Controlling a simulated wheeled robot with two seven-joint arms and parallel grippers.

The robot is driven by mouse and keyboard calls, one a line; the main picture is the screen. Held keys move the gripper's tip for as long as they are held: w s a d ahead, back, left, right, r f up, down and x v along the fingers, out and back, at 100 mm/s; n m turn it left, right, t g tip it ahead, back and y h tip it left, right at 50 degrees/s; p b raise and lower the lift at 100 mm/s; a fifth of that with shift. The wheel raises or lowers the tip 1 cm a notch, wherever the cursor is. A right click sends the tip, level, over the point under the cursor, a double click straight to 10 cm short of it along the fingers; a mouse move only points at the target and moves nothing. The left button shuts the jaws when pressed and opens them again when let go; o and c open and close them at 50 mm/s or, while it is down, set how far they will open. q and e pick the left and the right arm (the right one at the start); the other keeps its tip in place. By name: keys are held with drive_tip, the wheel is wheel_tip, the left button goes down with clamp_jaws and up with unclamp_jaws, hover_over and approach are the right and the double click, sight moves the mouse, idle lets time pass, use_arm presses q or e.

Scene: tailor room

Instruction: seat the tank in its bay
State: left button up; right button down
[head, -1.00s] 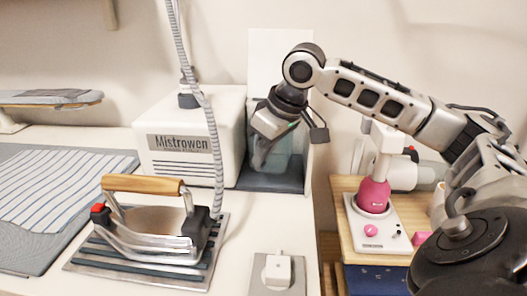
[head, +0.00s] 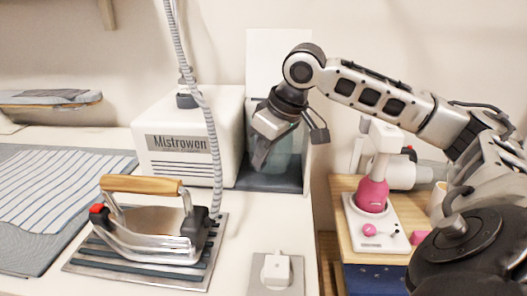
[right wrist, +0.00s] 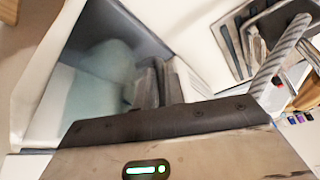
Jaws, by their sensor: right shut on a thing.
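The tank (head: 287,142) is a translucent blue-green container. It stands in the bay (head: 270,181), a dark-floored slot with a white back panel, just right of the white Mistrowen steam station (head: 190,131). My right gripper (head: 262,154) reaches in from above and is shut on the tank's near left side. In the right wrist view the tank (right wrist: 100,75) shows beside the dark fingers (right wrist: 155,83). The fingers and wrist hide part of it, and I cannot tell whether its bottom rests fully on the bay floor. My left gripper is not in view.
An iron (head: 152,222) sits on a striped metal rest at front left, its hose rising past the station. A white plug-like piece (head: 276,268) lies on a grey plate near the front edge. A side table (head: 350,217) at right carries a pink and white device.

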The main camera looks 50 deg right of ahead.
drive_tip(key=shift+p, duration=0.35)
drive_tip(key=shift+f+b, duration=0.4)
drive_tip(key=shift+f, duration=0.15)
idle(0.4)
drive_tip(key=c, duration=1.8)
unclamp_jaws()
drive_tip(key=shift+o, duration=0.2)
drive_tip(key=a+p+v, duration=0.1)
drive_tip(key=p+v, duration=0.3)
drive_tip(key=v, duration=0.7)
drive_tip(key=shift+d, duration=0.5)
